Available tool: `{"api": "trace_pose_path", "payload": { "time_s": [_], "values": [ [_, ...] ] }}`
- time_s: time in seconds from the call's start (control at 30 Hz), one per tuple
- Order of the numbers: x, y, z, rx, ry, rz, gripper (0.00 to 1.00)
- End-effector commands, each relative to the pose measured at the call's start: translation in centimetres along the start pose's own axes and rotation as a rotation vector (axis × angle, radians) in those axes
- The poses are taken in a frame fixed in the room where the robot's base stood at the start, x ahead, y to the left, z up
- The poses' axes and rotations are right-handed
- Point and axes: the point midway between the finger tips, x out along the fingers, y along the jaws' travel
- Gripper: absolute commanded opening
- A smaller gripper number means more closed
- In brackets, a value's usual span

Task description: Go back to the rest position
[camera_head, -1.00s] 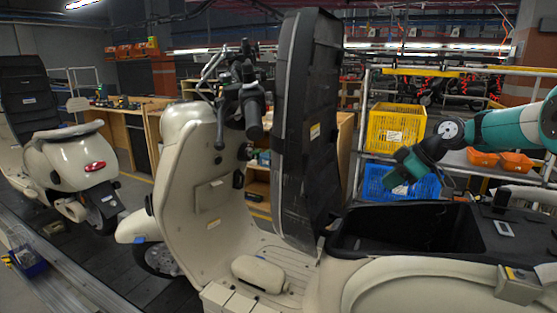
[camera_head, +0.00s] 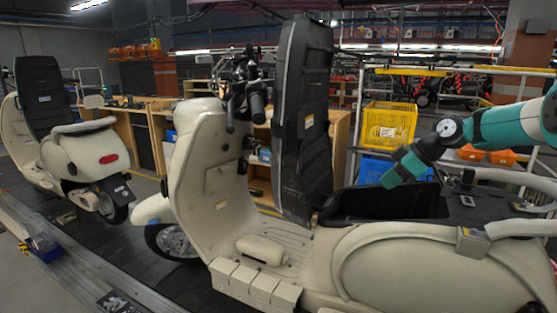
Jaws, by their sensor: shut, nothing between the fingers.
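My arm reaches in from the right edge, with a white-capped joint. From there it slants down and left to my gripper (camera_head: 391,178), a dark green end piece above the scooter's open storage well (camera_head: 372,207). My gripper is shut with nothing in it; its fingers are small and hard to make out. It appears apart from the scooter. The near cream scooter (camera_head: 400,262) stands with its black seat (camera_head: 303,115) raised upright, to the left of my gripper.
A second cream scooter (camera_head: 88,160) stands at the left on the slat conveyor (camera_head: 105,252). A yellow crate (camera_head: 388,126) and a blue crate (camera_head: 372,168) sit on a rack behind my gripper. Orange bins (camera_head: 502,158) are behind the arm. The raised seat stands close on the left.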

Motion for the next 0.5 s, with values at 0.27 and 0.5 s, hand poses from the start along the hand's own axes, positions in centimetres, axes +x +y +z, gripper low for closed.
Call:
{"api": "trace_pose_path", "payload": {
  "time_s": [0.27,0.5],
  "values": [
    [0.5,-3.9,-1.6,0.055,-0.029,-0.023,0.0],
    [0.9,-10.4,-3.0,0.138,-0.078,-0.052,0.0]
  ]
}}
